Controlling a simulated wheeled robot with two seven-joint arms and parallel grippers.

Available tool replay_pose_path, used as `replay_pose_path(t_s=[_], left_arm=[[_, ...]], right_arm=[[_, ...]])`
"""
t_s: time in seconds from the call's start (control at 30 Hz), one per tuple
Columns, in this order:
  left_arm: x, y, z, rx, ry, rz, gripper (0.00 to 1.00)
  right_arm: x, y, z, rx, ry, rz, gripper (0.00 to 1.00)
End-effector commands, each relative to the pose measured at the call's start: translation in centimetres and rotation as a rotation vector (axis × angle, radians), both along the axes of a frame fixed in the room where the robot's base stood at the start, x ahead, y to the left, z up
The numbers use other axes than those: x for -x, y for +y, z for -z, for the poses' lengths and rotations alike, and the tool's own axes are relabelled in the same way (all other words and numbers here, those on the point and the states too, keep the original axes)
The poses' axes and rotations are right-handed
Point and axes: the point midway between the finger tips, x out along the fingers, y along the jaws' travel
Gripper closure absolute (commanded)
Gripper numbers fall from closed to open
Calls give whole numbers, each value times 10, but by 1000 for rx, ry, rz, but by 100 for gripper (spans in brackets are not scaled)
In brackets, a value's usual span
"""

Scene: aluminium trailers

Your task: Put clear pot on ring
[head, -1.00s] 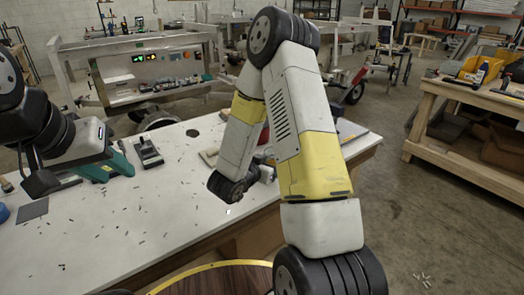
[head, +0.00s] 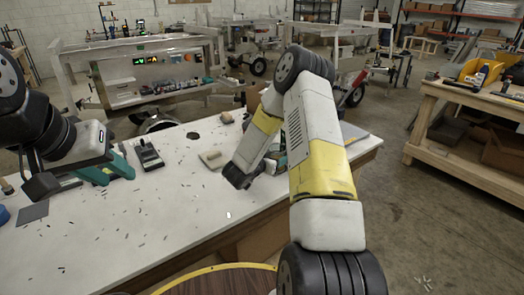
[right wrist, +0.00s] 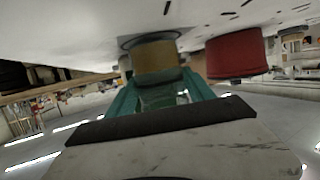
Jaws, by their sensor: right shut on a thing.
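My right gripper (right wrist: 165,97) has teal fingers and is shut on a see-through thing, the clear pot (right wrist: 162,92), in the right wrist view. That view is upside down, with the white table at its top. Just beyond the fingers an amber cylinder (right wrist: 155,55) stands at a dark ring (right wrist: 128,42) on the table. I cannot tell whether the pot touches the cylinder. In the head view my right forearm mostly hides the right gripper and the pot. My left gripper (head: 118,168) has teal fingers and hangs over the table's left part; its opening is unclear.
A red cylinder (right wrist: 235,52) stands beside the amber one. On the white table (head: 150,215) lie a black device (head: 149,155), a tan block (head: 213,159), a dark disc (head: 193,135) and many small dark bits. The table's front left-middle is otherwise open.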

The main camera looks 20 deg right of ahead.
Motion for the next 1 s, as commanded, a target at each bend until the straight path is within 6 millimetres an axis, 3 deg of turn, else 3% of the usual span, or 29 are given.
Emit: replay_pose_path(t_s=[0.27, 0.3, 0.4, 0.77, 1.0], left_arm=[[0, 0, 0, 0, 0, 0, 64], [0, 0, 0, 0, 0, 0, 64], [0, 0, 0, 0, 0, 0, 64], [0, 0, 0, 0, 0, 0, 64], [0, 0, 0, 0, 0, 0, 64]], right_arm=[[0, 0, 3, 1, -1, 0, 93], [0, 0, 3, 0, 0, 0, 33], [0, 0, 3, 0, 0, 0, 17], [0, 0, -1, 0, -1, 0, 17], [24, 29, -13, 1, -1, -6, 17]])
